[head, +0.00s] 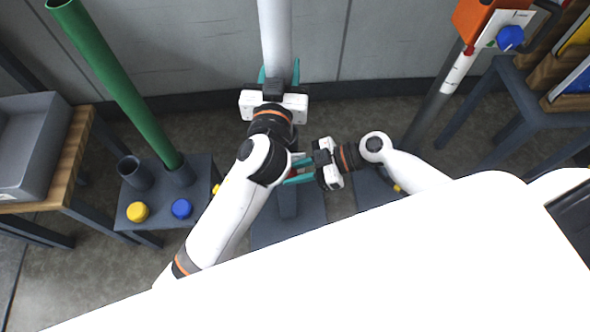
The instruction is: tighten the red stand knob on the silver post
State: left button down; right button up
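The silver post (275,35) stands upright at the top centre of the head view. My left gripper (279,73) has its teal fingers against both sides of the post and looks shut on it. Below, the dark stand (288,203) shows under my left arm. My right gripper (299,170) comes in from the right at the stand's upper part, its teal fingers pointing left. Its fingertips are partly hidden by my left wrist. The red knob is not visible; that spot is covered by my arm and gripper. I cannot tell whether the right fingers hold anything.
A green post (118,85) leans in a stand at left, with a yellow knob (138,212) and a blue knob (181,208) on its base. A grey bin (30,145) sits on a wooden table. An orange sign piece (480,18) tops a post at right.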

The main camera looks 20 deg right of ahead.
dwell(0.5)
jog(key=o, duration=0.7)
jog(key=shift+d, duration=0.1)
jog(key=v, duration=1.2)
jog(key=shift+f, duration=0.2)
pick_arm(q)
jog(key=c, duration=0.7)
grip_release()
